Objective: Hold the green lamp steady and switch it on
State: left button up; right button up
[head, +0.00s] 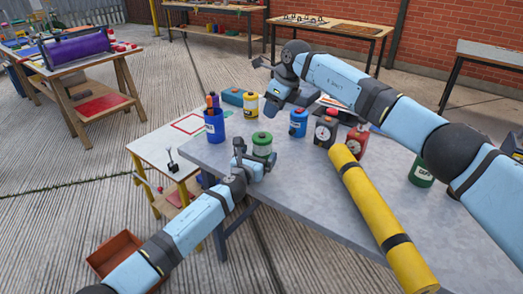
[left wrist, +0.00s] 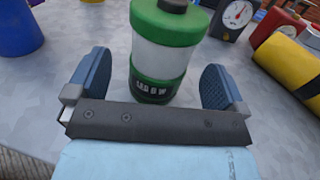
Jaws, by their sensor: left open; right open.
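The green lamp (head: 262,147) stands upright near the left edge of the grey table. In the left wrist view the lamp (left wrist: 168,55) has a green top and base, a pale body and a dark knob on top, cut by the frame edge. My left gripper (head: 253,163) is open, its two blue pads (left wrist: 155,85) on either side of the lamp's lower part, with gaps showing on both sides. My right gripper (head: 268,87) is open and empty, above the table's far side, beyond the lamp. Its fingertips are small and hard to make out.
A blue cup (head: 214,125) with tools stands left of the lamp. Yellow (head: 251,105) and blue (head: 298,122) canisters and dial gauges (head: 326,130) stand behind and right. A long yellow cylinder (head: 376,212) lies across the table. Bare tabletop lies between it and the lamp.

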aim_at(258, 155)
pick_arm(q)
jog(key=shift+x, duration=1.15)
jog(key=shift+w+d, duration=0.25)
jog(key=shift+w, duration=0.25)
jog(key=c, duration=1)
jog(key=shift+c, duration=1.1)
pick_arm(e)
jog(key=shift+c, duration=0.9)
grip_shut()
